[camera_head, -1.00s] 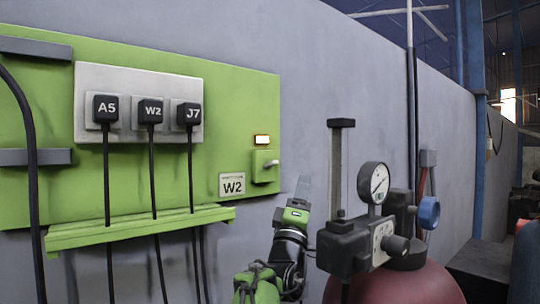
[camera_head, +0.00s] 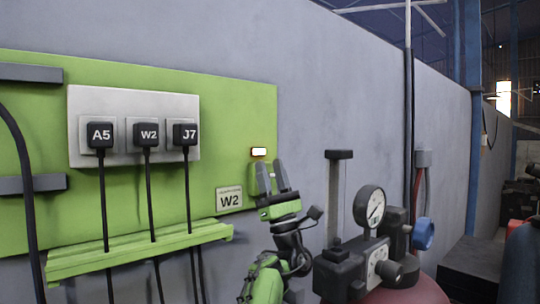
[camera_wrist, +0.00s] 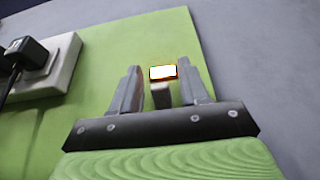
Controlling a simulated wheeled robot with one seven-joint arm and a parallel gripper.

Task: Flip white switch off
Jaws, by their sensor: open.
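In the head view my fingers cover the switch. The lamp (camera_head: 259,152) glows on the right part of the green panel (camera_head: 235,110), and it also shows in the wrist view (camera_wrist: 162,72). My gripper (camera_head: 272,166) is open at the panel's right edge, with one grey finger on each side of the lever. Whether a finger touches the lever I cannot tell.
A W2 label (camera_head: 230,199) sits left of my gripper. A white socket plate (camera_head: 135,103) holds three black plugs with hanging cables, above a green ledge (camera_head: 140,247). A gauge assembly (camera_head: 369,205) on a red tank (camera_head: 400,293) stands close on the right.

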